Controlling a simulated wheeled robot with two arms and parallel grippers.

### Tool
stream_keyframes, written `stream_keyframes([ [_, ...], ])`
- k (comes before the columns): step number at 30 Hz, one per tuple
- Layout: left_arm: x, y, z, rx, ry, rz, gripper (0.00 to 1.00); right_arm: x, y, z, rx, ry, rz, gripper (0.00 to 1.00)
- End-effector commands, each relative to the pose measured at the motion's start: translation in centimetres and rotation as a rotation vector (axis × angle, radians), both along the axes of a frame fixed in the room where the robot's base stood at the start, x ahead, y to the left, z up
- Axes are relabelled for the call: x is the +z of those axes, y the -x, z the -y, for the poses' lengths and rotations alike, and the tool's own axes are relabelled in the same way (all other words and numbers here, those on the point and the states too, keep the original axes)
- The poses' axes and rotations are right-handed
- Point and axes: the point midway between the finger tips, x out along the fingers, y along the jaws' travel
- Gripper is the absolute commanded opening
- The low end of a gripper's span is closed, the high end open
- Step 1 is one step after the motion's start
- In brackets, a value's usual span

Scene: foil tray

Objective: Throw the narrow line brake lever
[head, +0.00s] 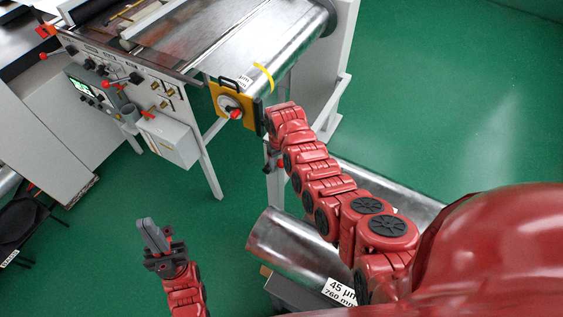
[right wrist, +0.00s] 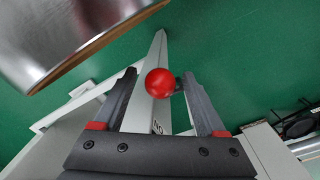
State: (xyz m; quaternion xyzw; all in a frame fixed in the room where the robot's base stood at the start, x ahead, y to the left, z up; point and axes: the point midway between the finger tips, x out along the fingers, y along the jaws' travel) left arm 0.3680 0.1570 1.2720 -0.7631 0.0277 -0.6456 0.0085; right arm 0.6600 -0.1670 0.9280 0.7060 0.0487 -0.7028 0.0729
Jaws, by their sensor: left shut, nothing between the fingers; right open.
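A round red knob (right wrist: 160,83) shows in the right wrist view, between the tips of my open right gripper (right wrist: 159,77). Gaps show on both sides, so the fingers are not closed on it. A pale grey bar or post lies behind the knob; how they join is hidden. My left gripper (head: 153,238) is shut and empty above the floor.
The grey machine (head: 120,70) stands at upper left, with red-knobbed levers and a yellow plate with a rotary switch (head: 230,105). A shiny roll (head: 290,245) labelled 45 µm lies low in front. Green floor (head: 460,100) is clear at right.

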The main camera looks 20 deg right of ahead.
Motion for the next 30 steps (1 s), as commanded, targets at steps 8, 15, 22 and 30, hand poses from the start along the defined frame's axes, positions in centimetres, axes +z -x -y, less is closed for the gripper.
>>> stream_keyframes([
  [8, -0.01, 0.00, 0.00, 0.000, 0.000, 0.000, 0.00, 0.01, 0.01, -0.02, 0.001, 0.000, -0.001, 0.39],
  [15, 0.00, 0.00, 0.00, 0.000, 0.000, 0.000, 0.00, 0.01, 0.02, -0.01, 0.001, 0.000, -0.001, 0.00],
  [22, 0.00, 0.00, 0.00, 0.000, 0.000, 0.000, 0.00, 0.01, 0.03, -0.01, 0.001, 0.000, -0.001, 0.00],
  [30, 0.00, 0.01, 0.00, 0.000, 0.000, 0.000, 0.00, 0.01, 0.04, 0.01, 0.001, 0.000, -0.002, 0.00],
])
